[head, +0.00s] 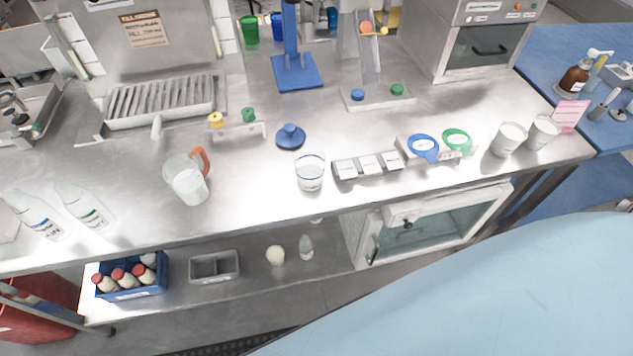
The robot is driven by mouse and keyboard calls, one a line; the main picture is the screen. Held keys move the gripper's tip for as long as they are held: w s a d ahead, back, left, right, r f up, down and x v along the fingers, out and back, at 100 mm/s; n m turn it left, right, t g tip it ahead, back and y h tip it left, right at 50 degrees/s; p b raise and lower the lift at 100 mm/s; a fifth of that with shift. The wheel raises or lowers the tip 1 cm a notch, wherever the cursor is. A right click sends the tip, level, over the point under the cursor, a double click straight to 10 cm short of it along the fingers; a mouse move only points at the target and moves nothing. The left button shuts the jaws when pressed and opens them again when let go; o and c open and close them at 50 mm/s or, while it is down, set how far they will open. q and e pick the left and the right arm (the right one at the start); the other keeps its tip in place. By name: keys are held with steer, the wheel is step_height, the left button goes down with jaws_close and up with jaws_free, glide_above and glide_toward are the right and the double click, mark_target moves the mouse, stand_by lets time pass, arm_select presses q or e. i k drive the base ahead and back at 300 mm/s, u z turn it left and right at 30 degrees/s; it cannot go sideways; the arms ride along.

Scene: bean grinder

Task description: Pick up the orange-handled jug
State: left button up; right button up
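The orange-handled jug (187,182) stands upright on the steel counter, left of the middle in the head view. It is clear and looks filled with something white. Its orange handle (203,160) is on the upper right side, pointing away from the counter's front edge. Neither of my grippers shows in the head view. Nothing touches the jug.
A clear glass (310,173) stands to the jug's right, with a blue knobbed disc (290,136) behind it. Two clear bottles (84,207) stand to its left. A ribbed tray (160,102) lies behind. The counter directly around the jug is clear.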

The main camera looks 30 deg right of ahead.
mark_target(193, 190)
steer(key=k, duration=0.35)
steer(key=z, duration=1.05)
steer(key=i, duration=0.7)
steer(key=u, duration=0.6)
